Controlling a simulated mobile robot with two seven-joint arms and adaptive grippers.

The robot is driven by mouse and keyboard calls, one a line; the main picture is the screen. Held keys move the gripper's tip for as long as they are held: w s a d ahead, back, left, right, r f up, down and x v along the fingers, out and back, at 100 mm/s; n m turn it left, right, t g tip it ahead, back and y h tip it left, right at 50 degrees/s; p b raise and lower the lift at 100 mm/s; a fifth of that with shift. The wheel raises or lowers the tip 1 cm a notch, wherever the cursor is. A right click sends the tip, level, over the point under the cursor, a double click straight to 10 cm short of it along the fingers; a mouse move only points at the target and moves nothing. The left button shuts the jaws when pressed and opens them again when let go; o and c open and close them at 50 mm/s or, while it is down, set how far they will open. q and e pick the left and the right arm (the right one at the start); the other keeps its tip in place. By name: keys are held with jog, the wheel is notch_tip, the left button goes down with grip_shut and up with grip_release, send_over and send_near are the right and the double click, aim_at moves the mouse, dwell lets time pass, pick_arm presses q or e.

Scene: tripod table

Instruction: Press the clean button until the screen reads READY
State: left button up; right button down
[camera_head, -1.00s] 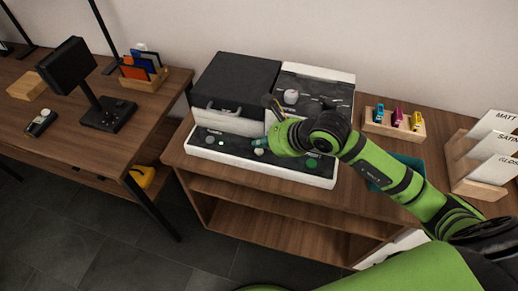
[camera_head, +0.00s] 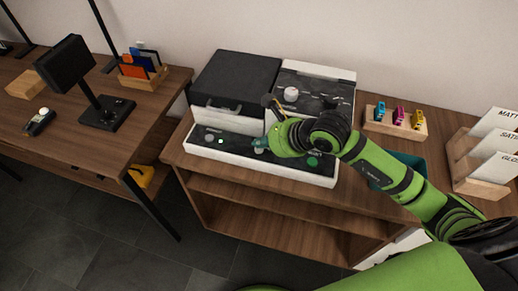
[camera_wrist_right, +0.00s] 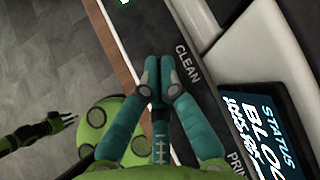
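The printer (camera_head: 235,82) has a white control strip (camera_head: 215,152) along its front. My right gripper (camera_head: 258,142) is over the middle of this strip. In the right wrist view its two teal fingers (camera_wrist_right: 160,68) are together, with nothing seen between them. The fingertips are beside the CLEAN label (camera_wrist_right: 188,64). The clean button is hidden under the fingers, so contact cannot be told. The status screen (camera_wrist_right: 262,125) shows STATUS and large letters starting BLO, cut off by the frame edge. A green part with dark finger-like ends (camera_wrist_right: 45,130), perhaps my left gripper, shows far left.
A green button (camera_head: 312,161) is at the strip's right end. A block with several small cartridges (camera_head: 395,124) and a rack of paper cards (camera_head: 480,165) stand to the right. A desk with a dark monitor (camera_head: 66,64) is on the left.

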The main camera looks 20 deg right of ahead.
aim_at(262, 150)
jog(key=shift+f+b, duration=0.5)
jog(key=shift+f, duration=0.05)
dwell(0.7)
dwell(0.3)
jog(key=shift+r+p, duration=0.55)
jog(key=shift+r, duration=0.35)
jog(key=shift+r+p, duration=1.6)
jog(key=shift+r, duration=0.95)
jog(key=shift+f, duration=0.1)
